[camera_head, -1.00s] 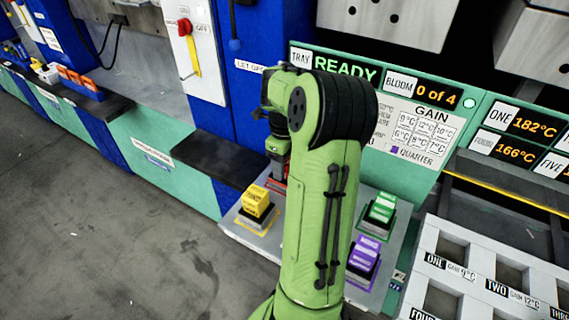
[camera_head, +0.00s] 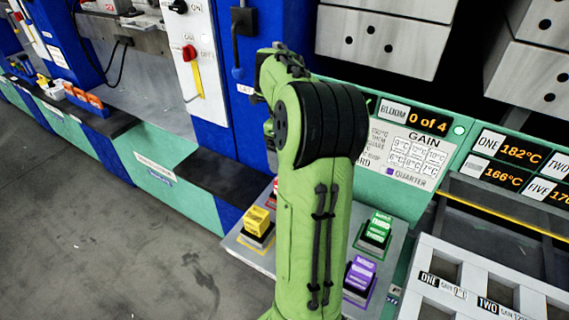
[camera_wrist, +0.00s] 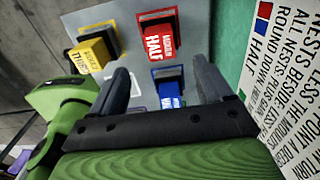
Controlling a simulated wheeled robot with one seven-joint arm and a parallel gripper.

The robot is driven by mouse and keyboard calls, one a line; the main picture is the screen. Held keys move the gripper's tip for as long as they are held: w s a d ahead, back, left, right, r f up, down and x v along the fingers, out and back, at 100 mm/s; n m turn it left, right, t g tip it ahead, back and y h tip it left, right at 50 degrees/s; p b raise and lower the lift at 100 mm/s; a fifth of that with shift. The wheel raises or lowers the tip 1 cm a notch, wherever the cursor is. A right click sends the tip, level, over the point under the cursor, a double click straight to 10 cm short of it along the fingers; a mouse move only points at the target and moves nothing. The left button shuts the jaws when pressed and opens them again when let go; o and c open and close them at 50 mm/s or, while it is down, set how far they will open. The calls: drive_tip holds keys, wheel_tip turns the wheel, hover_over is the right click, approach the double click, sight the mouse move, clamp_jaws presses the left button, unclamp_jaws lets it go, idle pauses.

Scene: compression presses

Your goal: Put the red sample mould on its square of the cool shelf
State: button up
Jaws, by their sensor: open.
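The red sample mould (camera_wrist: 160,42), labelled HALF, sits on a dark base within a red-outlined square of the grey tray in the wrist view. In the head view only a sliver of red (camera_head: 275,188) shows beside my arm. My gripper (camera_wrist: 162,80) is open and empty, its fingers apart. In the wrist view a blue mould (camera_wrist: 170,92) appears between the fingers, and the red one shows beyond the fingertips. In the head view my arm hides most of the gripper. I cannot make out which surface is the cool shelf.
A yellow mould (camera_head: 257,220) stands left of my arm; green (camera_head: 377,230) and purple (camera_head: 360,273) moulds stand right of it. A white slotted rack (camera_head: 455,262) labelled ONE and TWO is at the lower right. Blue press frames and a dark ledge (camera_head: 215,178) lie behind. Floor is clear at left.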

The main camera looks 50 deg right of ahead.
drive_tip(key=a+r+n+t+h, duration=0.1)
drive_tip(key=a+r+n, duration=0.2)
drive_tip(key=a+n, duration=0.55)
drive_tip(key=a+r+n+t+h, duration=0.15)
drive_tip(key=a+r+n, duration=0.25)
drive_tip(key=a+n, duration=0.45)
drive_tip(key=s+a+f+n+t+y, duration=0.1)
drive_tip(key=s+a+n, duration=0.3)
drive_tip(key=a+n, duration=0.3)
drive_tip(key=s+a+f+n+t+y, duration=0.1)
drive_tip(key=s+a+n, duration=0.3)
drive_tip(key=n, duration=0.7)
drive_tip(key=a+f+t, duration=0.1)
drive_tip(key=a, duration=0.1)
drive_tip(key=shift+s+a, duration=0.4)
drive_tip(key=shift+y, duration=0.25)
